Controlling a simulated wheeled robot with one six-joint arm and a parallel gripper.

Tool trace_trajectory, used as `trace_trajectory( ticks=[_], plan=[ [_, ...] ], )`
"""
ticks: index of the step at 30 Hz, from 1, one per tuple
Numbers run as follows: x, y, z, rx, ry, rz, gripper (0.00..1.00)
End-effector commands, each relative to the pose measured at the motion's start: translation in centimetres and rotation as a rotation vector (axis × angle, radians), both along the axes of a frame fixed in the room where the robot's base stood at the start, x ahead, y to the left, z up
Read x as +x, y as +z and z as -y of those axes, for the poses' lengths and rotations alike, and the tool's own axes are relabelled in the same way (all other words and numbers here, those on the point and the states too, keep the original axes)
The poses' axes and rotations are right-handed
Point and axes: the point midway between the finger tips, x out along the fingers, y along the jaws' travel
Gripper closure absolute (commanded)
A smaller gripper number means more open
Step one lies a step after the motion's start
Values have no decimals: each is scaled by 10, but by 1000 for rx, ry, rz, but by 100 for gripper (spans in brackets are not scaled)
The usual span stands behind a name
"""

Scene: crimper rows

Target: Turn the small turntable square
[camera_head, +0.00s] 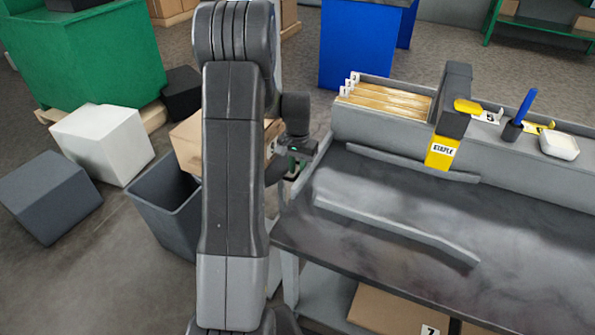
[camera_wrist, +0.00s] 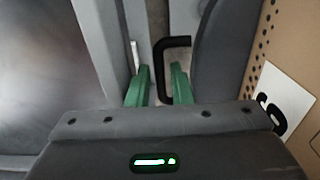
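My gripper (camera_wrist: 158,88) points at a black bent handle (camera_wrist: 173,41) in the wrist view. Its two green fingers are apart, with one leg of the handle between them, closer to the right finger. The handle meets a dark grey, round-edged part (camera_wrist: 215,50), which may be the turntable; only a slice of it shows. A tan perforated box (camera_wrist: 262,75) with a numbered white label is at its right. In the head view my gripper (camera_head: 296,168) is beside the bench's left end, and a cardboard box (camera_head: 187,143) is partly hidden behind my arm. No whole turntable shows.
The dark bench top (camera_head: 390,215) lies right of my gripper, with a raised strip on it. A grey bin (camera_head: 168,215) and a white cube (camera_head: 103,145) are on the floor at left.

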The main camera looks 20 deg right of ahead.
Motion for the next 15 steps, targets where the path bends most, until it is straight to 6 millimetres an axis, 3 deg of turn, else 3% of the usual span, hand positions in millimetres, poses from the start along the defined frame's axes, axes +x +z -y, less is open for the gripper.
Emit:
trace_trajectory(
  ticks=[11, 14, 15],
  plan=[
    [0, -5, 0, 0, 0, 0, 80],
    [0, -5, 0, 0, 0, 0, 100],
    [0, -5, 0, 0, 0, 0, 100]
  ],
)
